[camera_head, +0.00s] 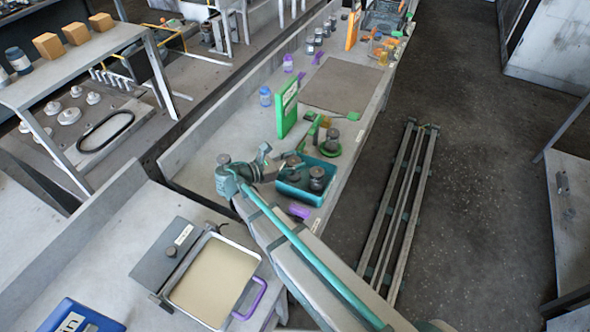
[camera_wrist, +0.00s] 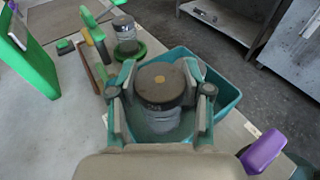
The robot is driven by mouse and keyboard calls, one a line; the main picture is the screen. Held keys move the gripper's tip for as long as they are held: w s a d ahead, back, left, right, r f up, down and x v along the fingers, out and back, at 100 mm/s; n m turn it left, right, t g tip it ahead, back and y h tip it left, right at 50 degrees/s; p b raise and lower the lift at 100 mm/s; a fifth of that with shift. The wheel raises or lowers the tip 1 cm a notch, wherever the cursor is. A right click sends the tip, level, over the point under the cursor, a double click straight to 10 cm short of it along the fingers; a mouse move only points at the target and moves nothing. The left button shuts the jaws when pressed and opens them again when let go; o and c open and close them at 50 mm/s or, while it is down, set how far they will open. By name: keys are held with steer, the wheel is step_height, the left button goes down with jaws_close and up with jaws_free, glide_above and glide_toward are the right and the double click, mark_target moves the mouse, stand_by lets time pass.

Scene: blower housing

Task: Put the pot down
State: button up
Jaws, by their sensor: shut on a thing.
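The pot (camera_wrist: 163,85) is a clear jar with a dark lid and an orange dot on top. My gripper (camera_wrist: 160,100) is shut on it, one finger on each side. In the head view the pot (camera_head: 317,178) appears upright over or inside a teal tray (camera_head: 302,198). The tray's rim (camera_wrist: 229,105) shows behind and to the right of the pot in the wrist view. The pot and my gripper hide much of the tray. I cannot tell whether the pot's base touches the tray floor.
A similar jar (camera_wrist: 124,33) stands on a green round base beyond the tray. A green upright board (camera_wrist: 27,55) is on the left. A purple object (camera_wrist: 264,150) lies near the tray's right side. A grey mat (camera_head: 350,83) lies farther along the bench.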

mark_target(279, 182)
steer(key=shift+f+p, duration=0.65)
steer(key=shift+f, duration=1.55)
steer(key=shift+f, duration=0.2)
steer(key=o, duration=1.4)
steer(key=shift+c, duration=0.2)
steer(key=shift+r, duration=0.15)
steer(key=shift+s+a+r, duration=0.1)
steer(key=shift+r, duration=0.05)
steer(key=shift+p+v, duration=0.7)
steer(key=shift+v, duration=1.9)
